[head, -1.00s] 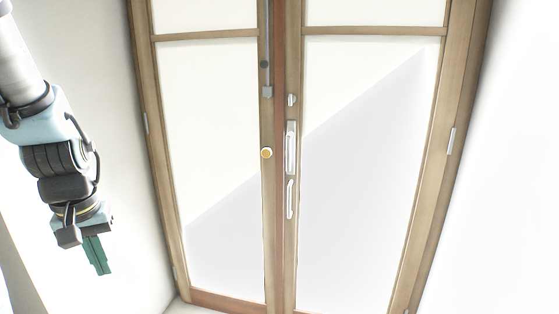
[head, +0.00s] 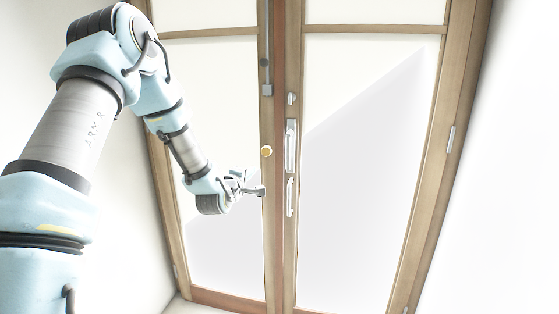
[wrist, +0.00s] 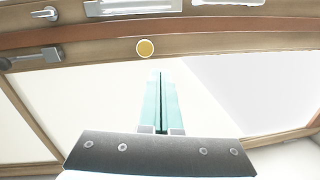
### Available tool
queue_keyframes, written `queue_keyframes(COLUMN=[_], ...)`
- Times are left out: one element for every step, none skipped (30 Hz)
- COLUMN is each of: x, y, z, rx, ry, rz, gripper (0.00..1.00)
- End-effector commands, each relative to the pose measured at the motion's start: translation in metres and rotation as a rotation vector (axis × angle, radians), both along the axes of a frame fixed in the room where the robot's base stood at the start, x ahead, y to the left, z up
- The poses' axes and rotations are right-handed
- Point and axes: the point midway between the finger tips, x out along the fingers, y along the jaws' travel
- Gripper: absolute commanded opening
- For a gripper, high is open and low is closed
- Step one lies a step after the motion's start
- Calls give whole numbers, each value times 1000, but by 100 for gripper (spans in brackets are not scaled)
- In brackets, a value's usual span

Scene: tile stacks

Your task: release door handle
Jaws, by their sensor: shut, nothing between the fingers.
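A wooden-framed double door with pale panels stands ahead. Its silver door handle (head: 290,197) hangs below a silver plate (head: 291,147) on the right leaf's inner frame. My gripper (head: 260,190) is near the left leaf's inner frame, left of the handle, and appears apart from it in the head view. In the wrist view my gripper's teal fingers (wrist: 161,103) are together with nothing between them. Silver door hardware (wrist: 133,7) shows beyond the fingertips at the top of the wrist view, partly cut off.
A round yellow knob (head: 266,152) sits on the left leaf's inner frame; it also shows in the wrist view (wrist: 145,48). A vertical bolt (head: 267,88) is above it. A small silver lock (head: 291,99) is above the plate. White walls flank the door.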

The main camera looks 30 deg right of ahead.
Motion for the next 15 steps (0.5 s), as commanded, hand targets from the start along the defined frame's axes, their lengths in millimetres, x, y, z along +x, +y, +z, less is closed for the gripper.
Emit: queue_keyframes(x=[-3, -4, -5, -6, -6, -7, -7, -7, -7, -7, -6, -7, -6, -6, -6], y=[-10, -15, -19, -21, -23, -24, -24, -25, -24, -24, -24, -24, -24, -24, -24], z=[0, 2, 3, 4, 5, 6, 6, 7, 7, 7, 7, 7, 7, 7, 7], rx=[-64, -96, -130, -149, -163, -175, -179, -182, -182, -181, -181, -179, -179, -179, -178], ry=[7, 7, 11, 12, 13, 13, 12, 13, 13, 12, 12, 12, 12, 12, 12], rz=[-6, -7, -10, -11, -12, -12, -12, -12, -12, -12, -12, -11, -11, -11, -11], gripper=[0, 0, 0, 0, 0, 0, 0, 0, 0, 0, 0, 0, 0, 0, 0])
